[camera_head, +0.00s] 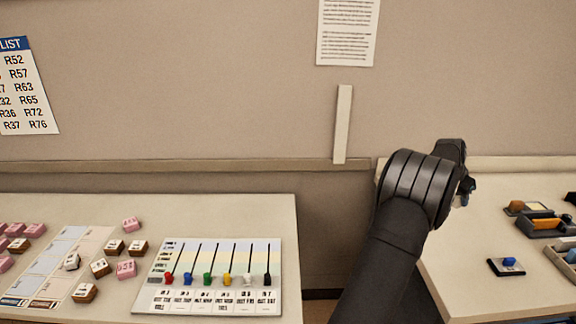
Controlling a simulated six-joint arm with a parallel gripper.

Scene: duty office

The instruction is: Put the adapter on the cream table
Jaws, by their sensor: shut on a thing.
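The left-hand table (250,212) is also pale cream, so I cannot tell by colour alone which one is the cream table.
A slider board (215,250), pink and brown blocks (126,268) and a printed sheet (52,262) lie on the left table. A black box with a blue knob (507,265) and holders with orange items (543,224) stand at the right. A gap separates the tables.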

